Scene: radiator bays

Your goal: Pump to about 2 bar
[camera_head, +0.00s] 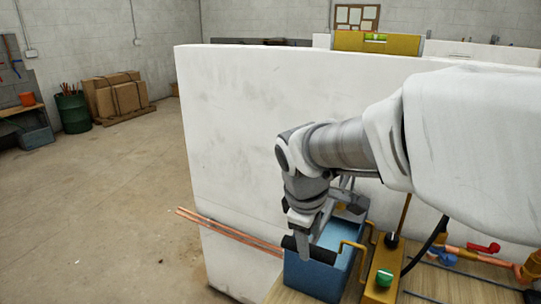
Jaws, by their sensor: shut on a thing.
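A blue open-topped box (318,283), which looks like the test pump's tank, stands on a wooden bench top at the lower right. A black bar-shaped grip (323,255) lies across its near end, low over the rim. My gripper (303,248) points down and is shut on this black grip. Yellow bent rods show at the box's right side. A yellow plate (380,290) beside the box carries a green knob (384,277) and a black knob (391,240). I see no readable pressure gauge face. My wrist hides part of the box.
Copper pipes (230,232) stick out left of the bench along a white partition wall (240,130). Copper fittings with a red lever (484,248) lie at right. Open floor lies left, with cartons (115,95) and a green drum (73,112).

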